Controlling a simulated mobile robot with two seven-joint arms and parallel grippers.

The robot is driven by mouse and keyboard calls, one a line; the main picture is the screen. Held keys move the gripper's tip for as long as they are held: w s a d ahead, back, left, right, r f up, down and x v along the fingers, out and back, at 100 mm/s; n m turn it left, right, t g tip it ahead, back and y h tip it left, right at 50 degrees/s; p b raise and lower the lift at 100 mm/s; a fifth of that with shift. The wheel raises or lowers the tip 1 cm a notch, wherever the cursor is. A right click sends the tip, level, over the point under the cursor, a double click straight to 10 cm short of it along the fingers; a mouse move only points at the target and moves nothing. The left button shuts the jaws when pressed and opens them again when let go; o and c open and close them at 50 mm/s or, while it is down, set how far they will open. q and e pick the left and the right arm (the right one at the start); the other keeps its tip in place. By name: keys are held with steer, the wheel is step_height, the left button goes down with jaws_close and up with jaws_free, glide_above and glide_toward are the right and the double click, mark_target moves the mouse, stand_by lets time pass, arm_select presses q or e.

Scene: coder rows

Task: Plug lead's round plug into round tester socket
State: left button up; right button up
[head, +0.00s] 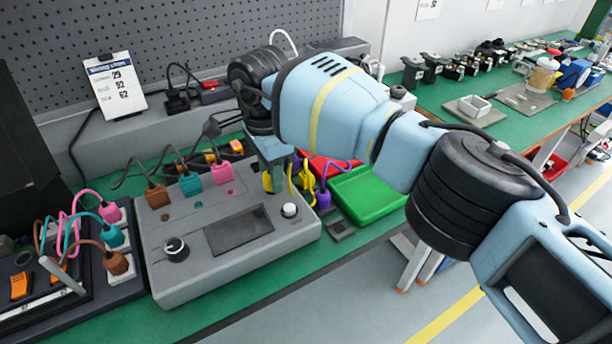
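The grey tester (185,265) stands on the green bench with a dark screen and two knobs. Brown (157,196), teal (190,183) and pink (222,173) plugs stand in a row along its back. My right gripper (276,178) points down over the tester's back right corner. A yellow plug (267,183) shows right at its fingers, and a yellow lead loops beside it. The fingers are small and partly covered, so their grip is unclear. The socket below them is hidden, and I cannot tell which socket is round. My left gripper is out of view.
A purple plug (322,199) lies right of the tester, by a green tray (368,195) and a red one. A power strip (122,262) with pink, teal and brown plugs stands left. A label card (115,85) stands behind.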

steer(key=shift+o, duration=1.1)
step_height(320, 180, up, 8)
steer(key=shift+f, duration=0.1)
steer(key=shift+s+f, duration=0.1)
